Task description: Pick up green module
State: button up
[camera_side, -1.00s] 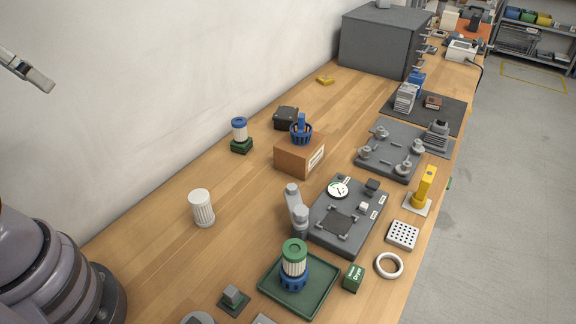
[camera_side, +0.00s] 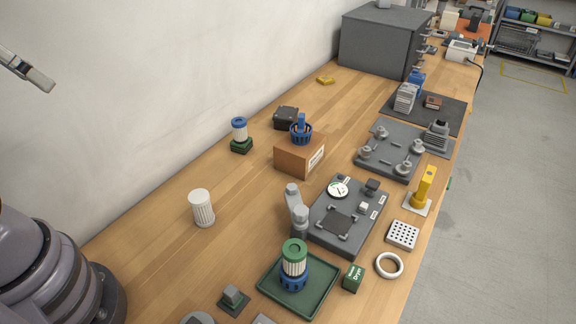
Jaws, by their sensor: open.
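The green module (camera_side: 294,257) is a white ribbed cylinder with a green cap. It stands upright in a blue slotted holder (camera_side: 293,281) on a green tray (camera_side: 268,283) at the bottom middle. A small green box with white lettering (camera_side: 353,278) stands just right of the tray. Only part of my gripper (camera_side: 38,80) shows at the upper left edge, high up and far from the module. It is open and holds nothing that I can see; the rest of it is out of frame.
A white ribbed cylinder (camera_side: 202,208) stands left of the tray. Grey cylinders (camera_side: 297,212) and a dark fixture plate (camera_side: 347,245) stand just behind it. A blue-capped cartridge (camera_side: 239,130) and a brown box (camera_side: 292,157) are further back. Bare wood lies between them.

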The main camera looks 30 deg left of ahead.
jog(key=w+d+f+n+g+h, duration=0.2)
jog(key=w+d+g+h, duration=0.15)
jog(key=d, duration=0.45)
jog(key=w+d+f+n+g+h, duration=0.1)
jog(key=w+d+f+g+h, duration=0.15)
jog(key=w+d, duration=0.35)
jog(key=n+t+h, duration=0.1)
jog(key=n+h, duration=0.7)
jog(key=n, duration=0.7)
send_over(353, 272)
jog(key=a, duration=0.3)
notch_tip(353, 272, down, 26)
jog(key=shift+n+y, duration=0.3)
notch_tip(353, 272, down, 8)
jog(key=shift+s+r, duration=0.1)
jog(key=shift+r, duration=0.05)
jog(key=shift+d, duration=0.8)
jog(key=shift+d+f, duration=0.3)
jog(key=shift+d, duration=0.25)
jog(key=c, duration=1.3)
